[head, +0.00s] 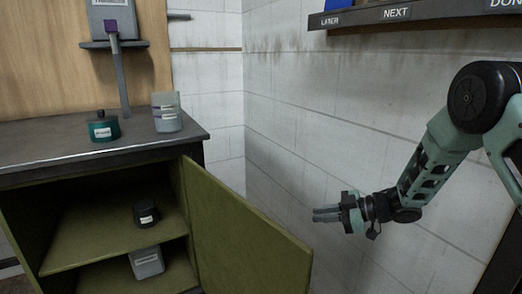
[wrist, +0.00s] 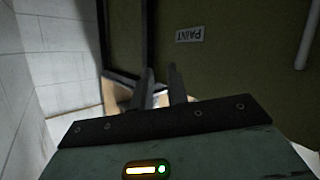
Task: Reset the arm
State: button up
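My arm comes in from the right of the head view, its elbow bent high and its forearm reaching down and left. My gripper (head: 327,214) points left in front of the white tiled wall, near the free edge of the open green cabinet door (head: 245,245). In the wrist view its two dark fingers (wrist: 159,88) stand side by side with a narrow gap between them. I see nothing held in the gap. The fingers do not appear to touch the door.
The cabinet (head: 90,150) stands at left, with a teal pot (head: 103,128) and a pale container (head: 167,115) on top. A black jar (head: 146,214) and a grey box (head: 147,262) are inside. A labelled shelf (head: 400,14) is at upper right.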

jog(key=s+d+r+m+t+h, duration=0.35)
jog(key=d+r+m+h, duration=0.35)
jog(key=d+m+h, duration=0.4)
jog(key=s+d+m+g+h, duration=0.1)
jog(key=s+d+m+g, duration=0.15)
jog(key=s, duration=0.75)
jog(key=s+d+m+g+h, duration=0.1)
jog(key=s+m+g, duration=0.2)
jog(key=s, duration=0.7)
jog(key=s+a+r+n+g, duration=0.25)
jog(key=s+a+n, duration=0.45)
jog(key=s+a, duration=1.05)
notch_tip(320, 180, up, 22)
jog(key=w+p, duration=0.2)
jog(key=p, duration=2.1)
jog(key=shift+w+a+r, duration=0.15)
jog(key=shift+w+a, duration=0.05)
jog(key=shift+a, duration=0.25)
